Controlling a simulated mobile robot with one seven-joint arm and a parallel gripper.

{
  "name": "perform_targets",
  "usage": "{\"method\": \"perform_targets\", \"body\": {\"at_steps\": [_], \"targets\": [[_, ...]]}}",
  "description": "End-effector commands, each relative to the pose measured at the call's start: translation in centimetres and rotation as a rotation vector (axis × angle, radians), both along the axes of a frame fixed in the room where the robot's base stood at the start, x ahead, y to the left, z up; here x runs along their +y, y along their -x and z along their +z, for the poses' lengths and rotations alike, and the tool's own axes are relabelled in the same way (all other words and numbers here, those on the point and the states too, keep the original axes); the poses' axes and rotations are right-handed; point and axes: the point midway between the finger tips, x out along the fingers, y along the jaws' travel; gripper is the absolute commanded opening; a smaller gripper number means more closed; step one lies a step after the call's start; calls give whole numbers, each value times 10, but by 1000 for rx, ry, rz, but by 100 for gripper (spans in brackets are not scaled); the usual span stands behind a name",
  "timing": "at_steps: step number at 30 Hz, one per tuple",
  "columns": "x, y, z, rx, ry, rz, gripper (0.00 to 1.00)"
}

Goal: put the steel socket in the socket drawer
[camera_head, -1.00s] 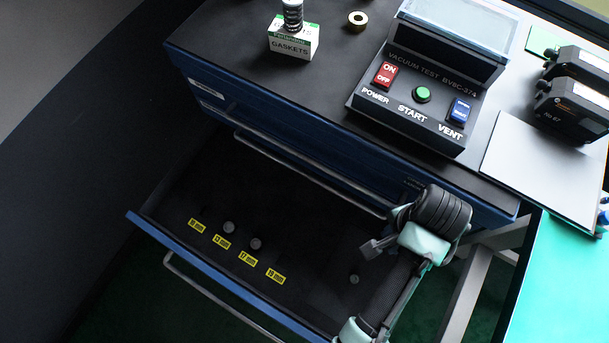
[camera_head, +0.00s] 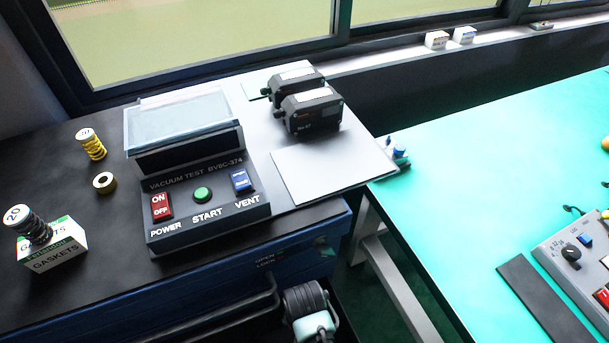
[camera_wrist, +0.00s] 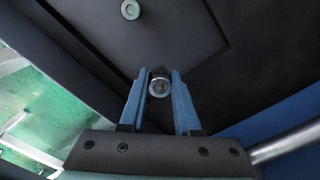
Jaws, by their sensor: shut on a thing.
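In the wrist view my gripper (camera_wrist: 159,80) is shut on the steel socket (camera_wrist: 159,88), a small grey cylinder with a round, ring-like end facing the camera. It is held between the blue fingertips over a dark surface, which looks like the inside of the socket drawer (camera_wrist: 225,85). Whether the socket touches that surface I cannot tell. Another small round metal piece (camera_wrist: 130,10) is at the top of the wrist view. In the head view my fingers and the socket are out of sight; only part of my arm shows at the bottom.
A blue drawer front (camera_wrist: 285,115) and a metal handle (camera_wrist: 288,146) are at the wrist view's right. In the head view, the vacuum tester (camera_head: 205,210), gaskets box (camera_head: 52,247) and brass ring (camera_head: 104,182) stand on the cabinet. A green-topped bench (camera_head: 450,190) is at right.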

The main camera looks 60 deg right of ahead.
Motion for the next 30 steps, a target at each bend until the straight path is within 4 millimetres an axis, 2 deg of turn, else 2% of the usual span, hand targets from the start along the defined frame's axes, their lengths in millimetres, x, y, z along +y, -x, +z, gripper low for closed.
{"method": "perform_targets", "body": {"at_steps": [5,12,25,26,30], "targets": [[0,0,-16,0,0,0,0],[0,0,-48,0,0,-1,0],[0,0,-54,-1,1,0,0],[0,0,-54,-1,1,0,35],[0,0,-53,-1,1,0,60]]}}
